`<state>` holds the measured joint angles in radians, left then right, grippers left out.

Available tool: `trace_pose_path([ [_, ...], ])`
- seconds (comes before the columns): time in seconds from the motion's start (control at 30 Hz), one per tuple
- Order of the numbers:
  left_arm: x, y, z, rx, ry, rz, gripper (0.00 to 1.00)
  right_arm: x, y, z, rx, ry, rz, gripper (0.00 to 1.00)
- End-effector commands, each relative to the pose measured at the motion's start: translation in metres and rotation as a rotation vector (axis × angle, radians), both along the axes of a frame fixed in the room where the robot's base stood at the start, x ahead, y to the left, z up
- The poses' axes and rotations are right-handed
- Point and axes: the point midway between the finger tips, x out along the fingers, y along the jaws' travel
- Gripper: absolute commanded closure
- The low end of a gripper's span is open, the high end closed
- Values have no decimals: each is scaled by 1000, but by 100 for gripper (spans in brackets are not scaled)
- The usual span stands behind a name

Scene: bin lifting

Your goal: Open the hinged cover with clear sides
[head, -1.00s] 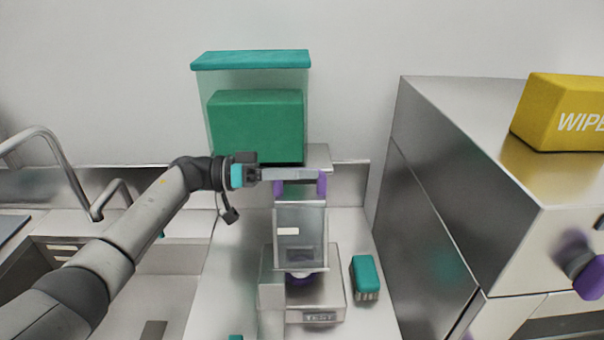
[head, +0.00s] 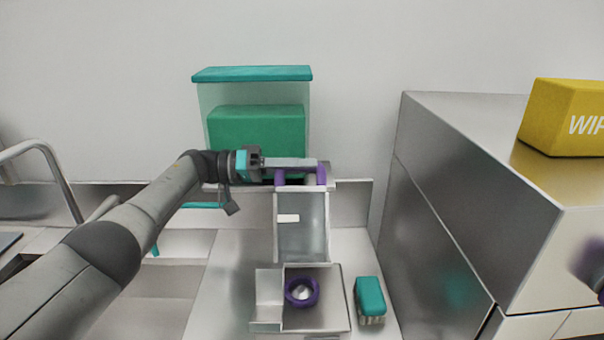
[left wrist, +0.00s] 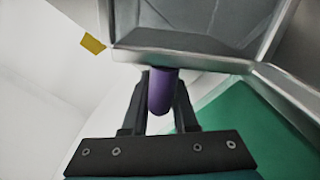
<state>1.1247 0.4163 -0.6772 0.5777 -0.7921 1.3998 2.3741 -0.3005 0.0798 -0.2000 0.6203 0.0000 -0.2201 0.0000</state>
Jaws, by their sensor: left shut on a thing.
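The hinged cover (head: 302,228) has clear sides and a pale frame, and stands raised above its base. A purple handle (head: 281,178) is at its top end. My left gripper (head: 300,163) is shut on this handle; in the left wrist view the purple handle (left wrist: 161,92) sits between the two dark fingers, with the cover's frame (left wrist: 185,61) just above. The metal base (head: 331,315) is exposed below, with a purple ring (head: 301,292) around a small pale thing.
Behind the arm stands a clear bin with a teal lid (head: 252,74) and green contents. A teal-topped brush (head: 370,297) is right of the base. A steel cabinet (head: 455,190) with a yellow wipes box (head: 565,117) bounds the right. A sink lies left.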

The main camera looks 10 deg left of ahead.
Motion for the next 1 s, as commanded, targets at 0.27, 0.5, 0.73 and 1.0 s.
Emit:
trace_pose_path([
  [0.27,3,1,2,-3,5,5,100,0,0,-2,0,0,0,50],
  [0.5,2,1,2,-4,5,4,72,0,0,-1,0,0,0,50],
  [0.73,2,1,1,-2,6,2,46,0,0,-2,0,0,0,50],
  [1.0,1,2,0,-1,6,1,45,0,0,-2,0,0,0,50],
])
